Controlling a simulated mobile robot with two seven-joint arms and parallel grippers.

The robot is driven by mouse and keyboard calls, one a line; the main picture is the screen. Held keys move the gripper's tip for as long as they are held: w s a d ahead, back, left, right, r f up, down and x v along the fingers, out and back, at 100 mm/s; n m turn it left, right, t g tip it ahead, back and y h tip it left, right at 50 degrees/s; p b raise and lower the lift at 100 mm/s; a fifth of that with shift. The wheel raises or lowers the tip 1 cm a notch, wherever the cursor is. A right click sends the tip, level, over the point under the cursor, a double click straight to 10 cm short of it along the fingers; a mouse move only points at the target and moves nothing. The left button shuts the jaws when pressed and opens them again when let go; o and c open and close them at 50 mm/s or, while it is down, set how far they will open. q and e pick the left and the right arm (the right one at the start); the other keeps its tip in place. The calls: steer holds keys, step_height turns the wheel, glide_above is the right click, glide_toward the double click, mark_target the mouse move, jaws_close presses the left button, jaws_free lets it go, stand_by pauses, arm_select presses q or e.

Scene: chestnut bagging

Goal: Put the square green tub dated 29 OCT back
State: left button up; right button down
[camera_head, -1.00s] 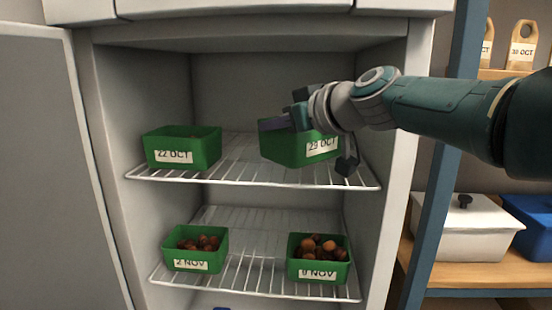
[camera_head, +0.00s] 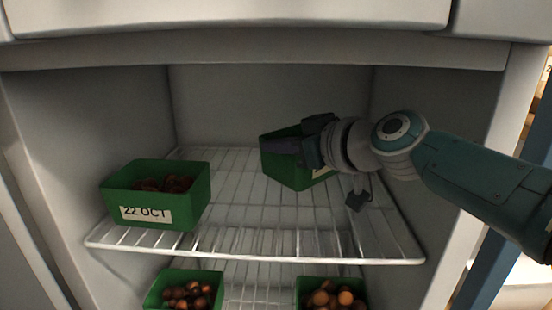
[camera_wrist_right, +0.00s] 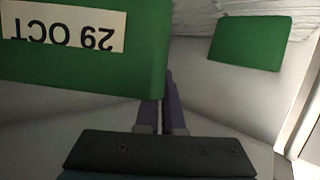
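The square green tub dated 29 OCT (camera_head: 284,172) is over the right part of the fridge's upper wire shelf (camera_head: 240,215). It is turned at an angle, with its label mostly hidden behind my gripper. I cannot tell whether its base touches the wires. My right gripper (camera_head: 290,147) is shut on the tub's wall, one finger showing at its inner side. In the right wrist view the tub's green side (camera_wrist_right: 80,72) carries the label 29 OCT, upside down, and the fingers (camera_wrist_right: 162,105) lie close together at its edge. My left gripper is not in view.
A green tub dated 22 OCT (camera_head: 190,197), holding chestnuts, stands on the shelf's left. Two more green tubs with chestnuts, left (camera_head: 160,291) and right (camera_head: 305,296), stand below. The middle of the upper shelf is clear. The fridge's right wall is near my arm.

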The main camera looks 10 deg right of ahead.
steer(key=s+d+f+p, duration=0.1)
steer(key=s, duration=0.2)
steer(key=s+d+f, duration=0.1)
steer(key=s, duration=0.3)
steer(key=s+d+f+p, duration=0.1)
steer(key=s, duration=0.3)
steer(key=shift+d+f+p, duration=0.3)
steer(key=shift+p, duration=0.05)
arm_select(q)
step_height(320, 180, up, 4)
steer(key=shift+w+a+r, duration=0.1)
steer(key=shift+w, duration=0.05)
arm_select(e)
steer(key=shift+f, duration=0.15)
steer(key=c, duration=1.1)
jaws_free()
steer(key=shift+o, duration=0.2)
